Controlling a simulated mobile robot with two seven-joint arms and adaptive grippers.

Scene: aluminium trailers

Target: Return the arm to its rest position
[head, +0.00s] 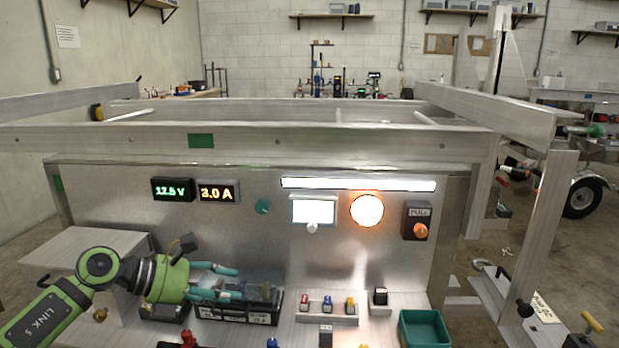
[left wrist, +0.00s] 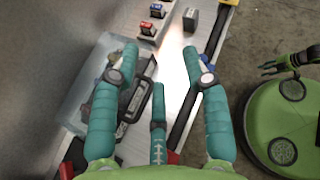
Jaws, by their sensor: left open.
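My left arm, green with black joints, comes in from the lower left in the head view. Its gripper (head: 238,283) has teal fingers spread over a black labelled block (head: 235,314) on the bench. In the left wrist view the fingers of the left gripper (left wrist: 160,58) stand wide apart with nothing held between them. A dark labelled part (left wrist: 136,98) lies below, between the fingers. A green arm end with dark claw-like fingers, seemingly my right gripper (left wrist: 268,69), shows at the right edge; whether it is open is unclear. The head view does not show it.
A metal panel (head: 330,260) with lit displays, a glowing orange lamp (head: 367,210) and a pull knob (head: 420,230) stands behind the bench. Red, blue and yellow parts (head: 327,304) sit right of the gripper, then a teal bin (head: 425,328). Trailer rails (head: 350,143) cross above.

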